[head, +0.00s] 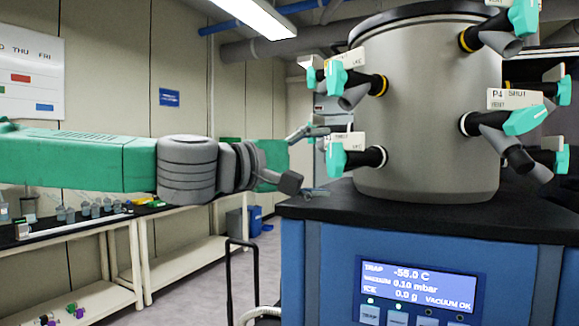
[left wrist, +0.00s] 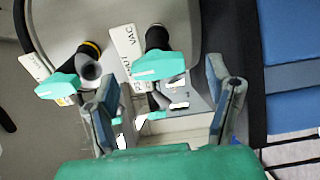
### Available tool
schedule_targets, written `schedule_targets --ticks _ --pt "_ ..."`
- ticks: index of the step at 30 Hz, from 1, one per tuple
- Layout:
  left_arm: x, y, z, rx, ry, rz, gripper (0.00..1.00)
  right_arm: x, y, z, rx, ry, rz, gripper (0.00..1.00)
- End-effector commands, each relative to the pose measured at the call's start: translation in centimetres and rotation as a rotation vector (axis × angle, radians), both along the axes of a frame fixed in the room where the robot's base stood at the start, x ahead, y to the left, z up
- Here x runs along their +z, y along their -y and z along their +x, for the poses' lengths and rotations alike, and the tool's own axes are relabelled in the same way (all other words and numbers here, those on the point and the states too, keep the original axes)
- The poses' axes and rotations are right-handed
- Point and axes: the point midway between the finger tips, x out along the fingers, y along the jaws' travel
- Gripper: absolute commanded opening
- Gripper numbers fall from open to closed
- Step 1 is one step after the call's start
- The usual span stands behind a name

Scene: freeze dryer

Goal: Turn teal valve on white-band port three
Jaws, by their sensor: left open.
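The steel drum (head: 425,110) carries several ports with teal valves. The lower-left port (head: 367,159) has a pale band at its base and a teal valve (head: 337,160) at its outer end; its small tag (head: 345,140) is too small to read fully. My left gripper (head: 312,163) is just left of this valve, open and empty. In the left wrist view, this valve (left wrist: 158,66) lies ahead between the two fingers of my left gripper (left wrist: 163,80), with no clear contact. A tag reading VAC (left wrist: 128,45) stands beside it. My right gripper is out of view.
A yellow-banded port with a teal valve (head: 336,75) is just above; it shows at left in the wrist view (left wrist: 58,85). The black top (head: 310,206) lies below. A side bench (head: 75,233) stands at left.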

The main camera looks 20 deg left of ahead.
Motion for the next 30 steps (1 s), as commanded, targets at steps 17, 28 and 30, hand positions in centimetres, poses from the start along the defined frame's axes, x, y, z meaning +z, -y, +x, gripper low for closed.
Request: schedule_targets --ticks 17,28,30 --pt "-0.2 -4.5 -7.1 0.0 -0.004 0.0 0.73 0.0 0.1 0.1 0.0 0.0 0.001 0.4" --pt "-0.3 -4.7 -7.2 -0.001 -0.005 0.001 0.73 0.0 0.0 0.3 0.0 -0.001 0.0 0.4" --pt "-0.3 -4.7 -7.2 -0.001 -0.005 0.0 0.73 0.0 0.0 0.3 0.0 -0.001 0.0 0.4"
